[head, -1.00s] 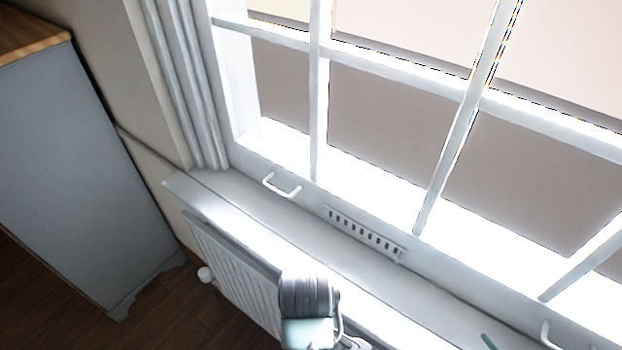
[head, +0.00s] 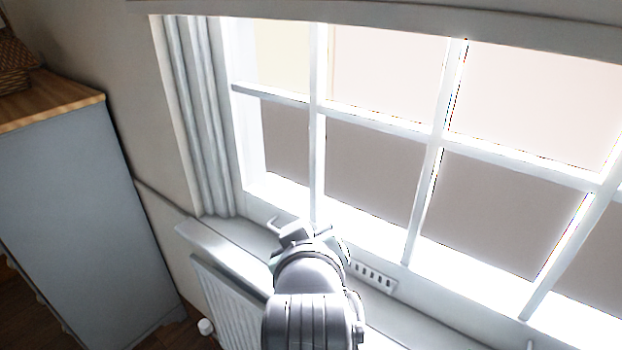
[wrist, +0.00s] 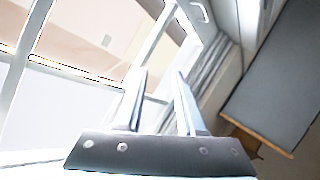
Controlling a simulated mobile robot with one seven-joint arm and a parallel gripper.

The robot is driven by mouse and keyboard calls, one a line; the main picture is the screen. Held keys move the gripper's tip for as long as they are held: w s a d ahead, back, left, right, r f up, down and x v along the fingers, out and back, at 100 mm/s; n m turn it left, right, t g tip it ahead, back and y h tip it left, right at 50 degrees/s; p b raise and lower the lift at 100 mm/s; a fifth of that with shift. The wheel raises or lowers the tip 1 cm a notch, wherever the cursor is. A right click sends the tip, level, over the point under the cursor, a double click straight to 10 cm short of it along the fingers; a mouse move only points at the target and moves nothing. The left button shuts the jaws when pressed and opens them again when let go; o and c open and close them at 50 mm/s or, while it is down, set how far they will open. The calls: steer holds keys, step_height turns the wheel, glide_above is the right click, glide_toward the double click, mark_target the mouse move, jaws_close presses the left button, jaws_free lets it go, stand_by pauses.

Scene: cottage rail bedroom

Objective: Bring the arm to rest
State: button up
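My arm rises from the bottom middle of the head view, in front of the window sill and radiator. Its far end hides part of the sill, and the gripper's fingers cannot be made out clearly there. In the wrist view my gripper (wrist: 160,73) shows two pale fingers standing apart with nothing between them, so it is open and empty. The window and curtain lie beyond the fingers in that view.
A white-framed window (head: 428,190) fills the right side, above a sill (head: 212,240) with a vent (head: 374,275). A radiator (head: 226,300) stands below. A grey cabinet (head: 80,200) with a wooden top and a basket (head: 14,65) stands left. A gathered curtain (head: 203,120) hangs between.

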step_height(320, 180, up, 14)
steer(key=m+t, duration=0.2)
steer(key=t, duration=0.3)
steer(key=s+r+m+t, duration=0.1)
steer(key=s+r+t, duration=0.3)
steer(key=s+r, duration=0.3)
steer(key=s+r+m+t, duration=0.2)
steer(key=s+r+t, duration=0.2)
steer(key=r, duration=1)
steer(key=s, duration=0.3)
steer(key=shift+s+m+t, duration=0.3)
steer(key=shift+t, duration=0.1)
